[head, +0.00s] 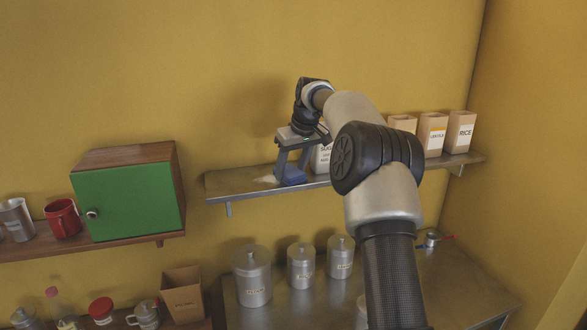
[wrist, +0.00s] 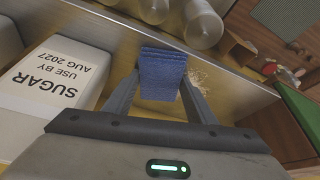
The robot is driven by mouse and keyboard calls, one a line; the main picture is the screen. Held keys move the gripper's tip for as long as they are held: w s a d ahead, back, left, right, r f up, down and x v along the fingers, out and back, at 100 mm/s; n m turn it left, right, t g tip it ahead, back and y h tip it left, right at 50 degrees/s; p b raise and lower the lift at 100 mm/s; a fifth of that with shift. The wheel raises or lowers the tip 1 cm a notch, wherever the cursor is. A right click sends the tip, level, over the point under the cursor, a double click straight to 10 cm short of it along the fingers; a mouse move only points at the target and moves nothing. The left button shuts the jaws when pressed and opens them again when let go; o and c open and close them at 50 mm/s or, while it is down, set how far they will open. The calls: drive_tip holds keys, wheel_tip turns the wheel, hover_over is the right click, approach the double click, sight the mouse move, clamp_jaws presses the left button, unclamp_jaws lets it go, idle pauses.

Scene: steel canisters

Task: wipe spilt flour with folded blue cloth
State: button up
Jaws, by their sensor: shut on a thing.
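The folded blue cloth (head: 291,174) is between the fingers of my gripper (head: 289,168), over the left part of the metal wall shelf. In the wrist view the cloth (wrist: 162,74) sits between both fingertips of my gripper (wrist: 160,90), which is shut on it. The spilt flour (head: 267,179) is a pale patch on the shelf just left of the cloth. In the wrist view, pale flour streaks (wrist: 200,76) show beside the right finger. I cannot tell whether the cloth touches the shelf.
A sugar carton (wrist: 55,80) stands close beside my gripper. Cartons, one a rice box (head: 461,132), stand farther right on the shelf (head: 222,188). A green-doored cabinet (head: 130,203) is to the left. Steel canisters (head: 252,277) stand on the counter below.

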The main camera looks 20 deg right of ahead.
sight(253, 179)
drive_tip(key=shift+a+r, duration=0.1)
drive_tip(key=shift+a, duration=5.15)
drive_tip(key=shift+w+f, duration=0.25)
drive_tip(key=shift+w, duration=0.8)
drive_tip(key=shift+d+r, duration=0.2)
drive_tip(key=shift+d, duration=3.85)
drive_tip(key=shift+d+f, duration=0.15)
drive_tip(key=shift+d, duration=1.5)
drive_tip(key=shift+a, duration=0.15)
drive_tip(key=shift+a, duration=5.55)
